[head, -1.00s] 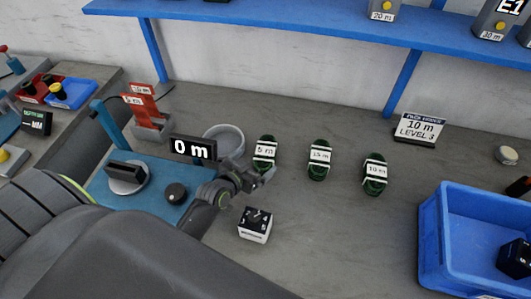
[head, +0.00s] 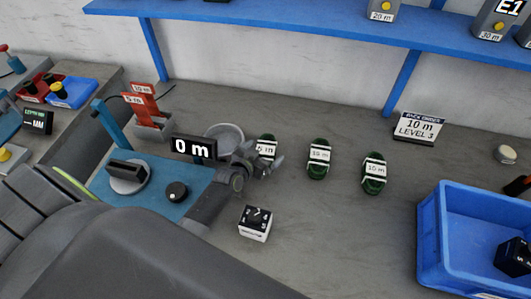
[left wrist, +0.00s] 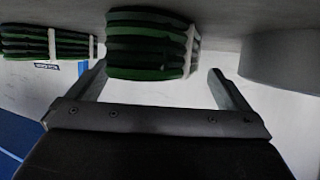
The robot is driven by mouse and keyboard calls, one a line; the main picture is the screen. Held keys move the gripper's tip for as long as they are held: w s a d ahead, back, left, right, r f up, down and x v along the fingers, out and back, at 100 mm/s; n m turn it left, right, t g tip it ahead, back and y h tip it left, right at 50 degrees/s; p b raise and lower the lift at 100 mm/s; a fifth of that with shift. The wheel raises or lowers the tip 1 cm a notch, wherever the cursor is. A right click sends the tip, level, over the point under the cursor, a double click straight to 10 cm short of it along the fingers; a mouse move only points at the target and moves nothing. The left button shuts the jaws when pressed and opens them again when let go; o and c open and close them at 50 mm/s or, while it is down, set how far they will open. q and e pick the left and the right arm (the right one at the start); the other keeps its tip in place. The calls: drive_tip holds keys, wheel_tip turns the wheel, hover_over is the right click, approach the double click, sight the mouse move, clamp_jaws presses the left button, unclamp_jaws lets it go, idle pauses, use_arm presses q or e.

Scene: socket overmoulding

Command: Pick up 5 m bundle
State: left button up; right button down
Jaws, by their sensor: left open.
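The 5 m bundle (head: 266,143) is a dark green coil with white bands and a label, on the grey bench right of the grey bowl. My left gripper (head: 264,164) is at its near side and hides its lower part in the head view. In the left wrist view the green coil (left wrist: 150,45) lies between the two spread fingers (left wrist: 158,68), with space on both sides, so the gripper is open and not closed on it. My right gripper is not in view.
The 15 m bundle (head: 319,158) and 10 m bundle (head: 374,173) stand to the right. The bowl (head: 226,138) and the 0 m display (head: 194,148) are close on the left. A white-sided box (head: 256,224) is in front. A blue crate (head: 429,240) is at right.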

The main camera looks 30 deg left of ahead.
use_arm(q)
drive_tip(key=shift+s, duration=0.1)
drive_tip(key=c, duration=1.3)
